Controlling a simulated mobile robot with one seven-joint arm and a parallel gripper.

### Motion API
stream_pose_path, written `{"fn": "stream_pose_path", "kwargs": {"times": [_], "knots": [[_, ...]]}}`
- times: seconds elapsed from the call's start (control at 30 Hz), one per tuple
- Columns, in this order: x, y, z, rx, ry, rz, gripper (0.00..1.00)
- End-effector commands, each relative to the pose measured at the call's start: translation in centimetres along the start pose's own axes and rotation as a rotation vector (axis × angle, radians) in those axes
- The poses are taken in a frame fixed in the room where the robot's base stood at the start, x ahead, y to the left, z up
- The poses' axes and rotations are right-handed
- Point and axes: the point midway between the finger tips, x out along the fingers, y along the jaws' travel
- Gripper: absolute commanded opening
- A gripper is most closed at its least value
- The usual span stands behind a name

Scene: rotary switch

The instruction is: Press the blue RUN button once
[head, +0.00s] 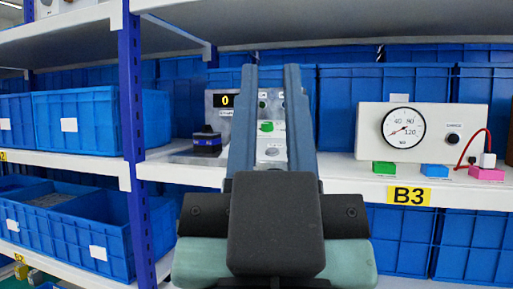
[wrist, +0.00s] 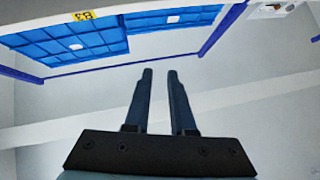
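My gripper (head: 270,68) fills the middle of the head view, its two blue-grey fingers pointing away from me with a gap between them. It also shows in the wrist view (wrist: 160,73), open and empty. A grey control panel (head: 221,120) with a display reading 0 stands on the shelf behind the fingers. A green button (head: 266,127) shows between them; much of the panel is hidden. I can read no RUN label. A small blue block (head: 434,170) sits on the shelf before a separate gauge box. I cannot tell whether it is the RUN button.
The white gauge box (head: 375,145) stands at right, with a green block (head: 384,167) and a pink block (head: 486,174) before it. A black-and-blue device (head: 207,140) sits left of the fingers. A blue rack post (head: 131,120) and an upper shelf (head: 350,22) bound the space.

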Motion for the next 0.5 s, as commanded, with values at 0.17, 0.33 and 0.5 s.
{"fn": "stream_pose_path", "kwargs": {"times": [0.17, 0.33, 0.5], "knots": [[0.0, 0.0, 0.0, 0.0, 0.0, 0.0, 0.0], [0.0, 0.0, 0.0, 0.0, 0.0, 0.0, 0.0], [0.0, 0.0, 0.0, 0.0, 0.0, 0.0, 0.0]]}}
